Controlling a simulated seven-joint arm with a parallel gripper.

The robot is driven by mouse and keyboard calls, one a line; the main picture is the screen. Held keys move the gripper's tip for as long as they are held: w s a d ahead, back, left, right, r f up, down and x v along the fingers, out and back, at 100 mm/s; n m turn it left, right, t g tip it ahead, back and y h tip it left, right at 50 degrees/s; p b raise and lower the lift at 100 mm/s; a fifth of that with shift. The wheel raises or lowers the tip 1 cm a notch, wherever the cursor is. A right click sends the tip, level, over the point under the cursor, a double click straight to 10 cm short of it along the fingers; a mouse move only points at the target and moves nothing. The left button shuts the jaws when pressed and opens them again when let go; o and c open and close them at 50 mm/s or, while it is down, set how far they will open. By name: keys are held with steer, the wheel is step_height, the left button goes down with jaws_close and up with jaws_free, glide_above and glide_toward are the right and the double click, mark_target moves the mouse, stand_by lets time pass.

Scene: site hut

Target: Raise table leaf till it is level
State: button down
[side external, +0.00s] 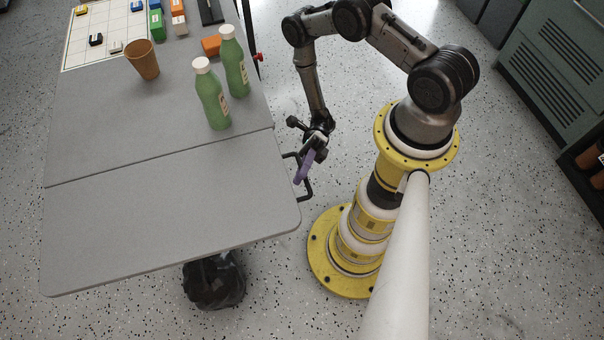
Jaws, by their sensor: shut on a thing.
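The table leaf (170,215) is the grey front panel of the table, joined to the main top (120,130) along a seam. It looks close to in line with the main top; from this angle I cannot tell whether it is exactly level. A black handle (307,190) sticks out from the leaf's right edge. My gripper (304,166), with purple showing at its fingers, is at this handle beside the leaf and shut on it. The exact contact is small and partly hidden.
Two green bottles (211,95) (233,62) stand on the main top near the seam, with a brown cup (143,60) to their left. Blocks and a white grid board (105,32) lie farther back. A black bag (213,281) is on the floor under the leaf's front edge.

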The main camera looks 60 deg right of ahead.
steer(key=shift+s+r, duration=0.15)
steer(key=shift+r, duration=0.05)
steer(key=c, duration=1.2)
jaws_free()
steer(key=shift+f, duration=0.1)
steer(key=v, duration=1.4)
